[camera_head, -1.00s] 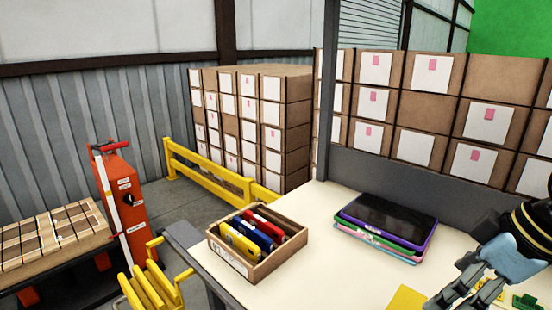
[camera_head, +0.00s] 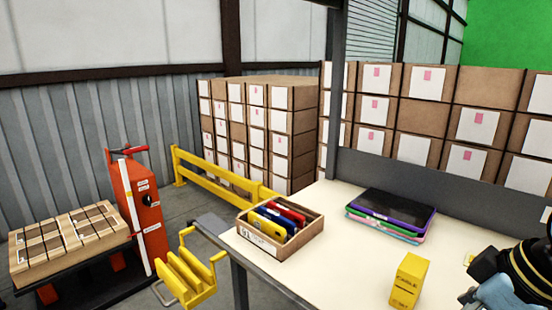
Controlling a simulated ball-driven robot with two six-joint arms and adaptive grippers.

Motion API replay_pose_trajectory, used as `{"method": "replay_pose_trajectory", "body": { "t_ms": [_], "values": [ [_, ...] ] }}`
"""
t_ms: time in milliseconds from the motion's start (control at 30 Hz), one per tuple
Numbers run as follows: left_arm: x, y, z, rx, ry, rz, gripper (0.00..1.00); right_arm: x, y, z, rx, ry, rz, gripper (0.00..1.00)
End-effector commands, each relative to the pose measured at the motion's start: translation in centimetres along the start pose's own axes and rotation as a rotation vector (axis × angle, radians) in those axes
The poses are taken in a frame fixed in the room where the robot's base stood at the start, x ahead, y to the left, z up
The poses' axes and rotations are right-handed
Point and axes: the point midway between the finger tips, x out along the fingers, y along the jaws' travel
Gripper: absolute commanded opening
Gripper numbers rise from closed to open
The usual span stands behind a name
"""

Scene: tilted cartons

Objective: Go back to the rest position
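My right gripper (camera_head: 478,298) is at the lower right edge of the head view, partly cut off by the frame. Its visible fingers are beside the yellow carton and apart from it; how far they are open is unclear. The yellow carton (camera_head: 409,281) stands upright on the white table (camera_head: 345,262), with dark lettering on its side. My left gripper does not show.
An open cardboard box (camera_head: 262,252) holding yellow, blue and red items sits at the table's left corner. A stack of tablets (camera_head: 392,214) lies near the back. A yellow rail (camera_head: 218,174), an orange cart (camera_head: 141,215) and stacked cartons (camera_head: 265,130) stand beyond.

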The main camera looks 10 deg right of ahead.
Motion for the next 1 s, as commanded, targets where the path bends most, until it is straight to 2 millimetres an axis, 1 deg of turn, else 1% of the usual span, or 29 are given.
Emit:
{"method": "replay_pose_trajectory", "body": {
  "t_ms": [33, 167, 333, 467, 667, 700, 867, 967, 1000],
  "values": [
    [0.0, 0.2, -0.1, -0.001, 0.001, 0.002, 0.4, 0.2, -0.8, 0.6, 0.021, -0.005, 0.005, 0.96],
    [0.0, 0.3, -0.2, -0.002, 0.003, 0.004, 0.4, 0.5, -2.5, 2.1, 0.086, -0.018, 0.037, 0.96],
    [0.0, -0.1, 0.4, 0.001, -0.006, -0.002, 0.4, 0.4, -4.9, 4.7, 0.206, -0.043, 0.098, 0.96],
    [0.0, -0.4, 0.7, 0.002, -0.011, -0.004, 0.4, -0.2, -6.5, 6.8, 0.307, -0.062, 0.154, 0.96],
    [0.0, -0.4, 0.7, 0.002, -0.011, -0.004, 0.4, -2.1, -8.3, 10.3, 0.47, -0.1, 0.254, 0.96],
    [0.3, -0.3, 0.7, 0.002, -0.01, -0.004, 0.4, -0.6, -7.8, 10.4, 0.466, -0.103, 0.254, 0.96],
    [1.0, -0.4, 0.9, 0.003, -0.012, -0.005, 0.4, 4.2, -7.0, 11.8, 0.467, -0.12, 0.249, 0.96],
    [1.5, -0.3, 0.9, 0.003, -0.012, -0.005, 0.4, 7.3, -6.7, 12.9, 0.47, -0.132, 0.245, 0.96],
    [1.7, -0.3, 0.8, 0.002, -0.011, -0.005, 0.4, 8.6, -6.6, 13.4, 0.471, -0.136, 0.244, 0.96]
  ]
}}
